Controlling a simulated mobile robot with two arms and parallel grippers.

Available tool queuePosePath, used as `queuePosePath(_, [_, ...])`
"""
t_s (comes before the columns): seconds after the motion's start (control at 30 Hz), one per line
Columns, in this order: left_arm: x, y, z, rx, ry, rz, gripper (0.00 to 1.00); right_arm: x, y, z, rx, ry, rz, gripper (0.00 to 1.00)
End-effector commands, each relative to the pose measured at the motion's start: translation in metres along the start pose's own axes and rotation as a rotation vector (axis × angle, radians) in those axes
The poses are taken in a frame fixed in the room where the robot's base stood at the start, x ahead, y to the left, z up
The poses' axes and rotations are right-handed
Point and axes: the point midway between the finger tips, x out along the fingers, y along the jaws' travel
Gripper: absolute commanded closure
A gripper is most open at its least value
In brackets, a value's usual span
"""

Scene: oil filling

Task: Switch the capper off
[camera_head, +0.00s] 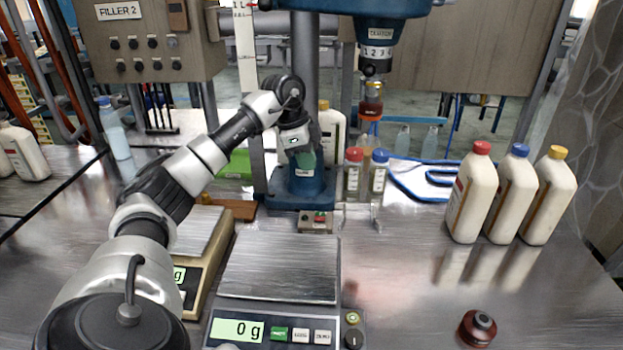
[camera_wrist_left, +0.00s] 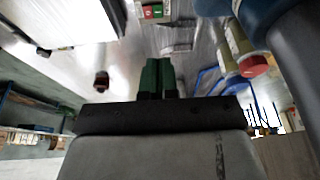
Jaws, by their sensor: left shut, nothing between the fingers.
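The capper is the blue press (camera_head: 385,15) at the back, with a blue base (camera_head: 300,190) and a grey column. Its small switch box (camera_head: 316,222), with a green and a red button, sits on the table in front of the base. The switch box also shows at the top edge of the left wrist view (camera_wrist_left: 152,11). My left gripper (camera_head: 304,163) hangs in front of the column, above and behind the switch box, apart from it. Its green fingers (camera_wrist_left: 157,78) are shut with nothing between them. My right gripper is in neither view.
A scale (camera_head: 280,268) reading 0 g stands in front of the switch box, with another scale (camera_head: 205,240) left of it. Small bottles (camera_head: 354,172) stand right of the base. White bottles (camera_head: 472,200) and a dark red cap (camera_head: 477,328) are at right. The right-centre table is clear.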

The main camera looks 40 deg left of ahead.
Motion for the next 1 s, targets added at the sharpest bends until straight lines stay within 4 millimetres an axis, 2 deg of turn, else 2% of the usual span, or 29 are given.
queuePosePath(0.3, [0.067,0.001,0.000,0.001,-0.002,0.004,1.00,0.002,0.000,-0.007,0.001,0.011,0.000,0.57])
queuePosePath(0.5, [0.103,0.001,0.004,-0.001,-0.002,0.003,1.00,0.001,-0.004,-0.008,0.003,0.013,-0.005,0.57])
queuePosePath(0.7, [0.122,0.000,0.010,0.000,0.000,0.001,1.00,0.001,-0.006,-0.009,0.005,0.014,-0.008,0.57])
queuePosePath(1.0, [0.127,0.000,0.011,0.000,0.000,0.000,1.00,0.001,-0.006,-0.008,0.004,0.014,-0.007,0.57])
